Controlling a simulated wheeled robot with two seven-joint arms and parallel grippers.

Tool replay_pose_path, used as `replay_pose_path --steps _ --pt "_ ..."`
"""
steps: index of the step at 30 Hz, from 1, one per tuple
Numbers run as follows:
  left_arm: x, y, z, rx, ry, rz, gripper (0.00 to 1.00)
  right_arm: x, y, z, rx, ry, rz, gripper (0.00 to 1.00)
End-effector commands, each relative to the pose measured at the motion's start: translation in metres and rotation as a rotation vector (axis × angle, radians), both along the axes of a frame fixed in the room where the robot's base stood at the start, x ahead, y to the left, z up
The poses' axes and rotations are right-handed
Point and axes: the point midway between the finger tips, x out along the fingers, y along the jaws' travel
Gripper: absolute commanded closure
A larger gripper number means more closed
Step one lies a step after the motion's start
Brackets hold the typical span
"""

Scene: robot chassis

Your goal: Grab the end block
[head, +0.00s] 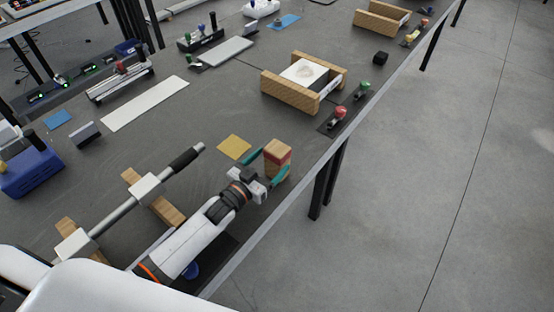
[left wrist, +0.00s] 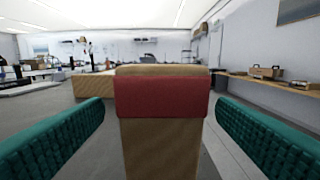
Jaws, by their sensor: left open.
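The end block (head: 277,160) is a small upright wooden block with a red band near its top. It stands near the table's right edge. My left gripper (head: 267,166) is open, with one teal finger on each side of the block. In the left wrist view the block (left wrist: 162,140) stands centred between the fingers, with visible gaps on both sides. Its lower part is cut off in that view. My right gripper is not in view.
A metal bar with a black grip (head: 186,158) rests on wooden supports to the left. A wooden-sided holder (head: 290,92) and a red-knobbed clamp (head: 340,113) stand farther back. The table edge (head: 316,153) is close on the right.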

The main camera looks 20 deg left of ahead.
Motion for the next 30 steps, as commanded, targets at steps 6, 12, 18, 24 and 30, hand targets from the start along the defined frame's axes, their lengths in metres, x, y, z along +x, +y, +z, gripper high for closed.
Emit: replay_pose_path --steps 6,12,18,24,30 --pt "0.030 -0.012 0.004 -0.002 -0.002 0.000 0.20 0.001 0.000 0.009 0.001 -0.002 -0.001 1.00" --pt "0.036 -0.014 0.003 -0.001 0.000 0.000 0.20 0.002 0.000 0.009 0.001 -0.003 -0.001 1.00" --pt "0.036 -0.014 0.003 0.000 -0.001 0.000 0.33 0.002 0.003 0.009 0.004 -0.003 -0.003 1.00" --pt "0.036 -0.014 0.003 0.000 -0.001 0.000 0.66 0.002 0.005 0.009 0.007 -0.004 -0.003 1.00" --pt "0.036 -0.014 0.004 -0.001 -0.002 0.000 0.74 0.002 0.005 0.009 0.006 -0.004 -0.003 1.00"
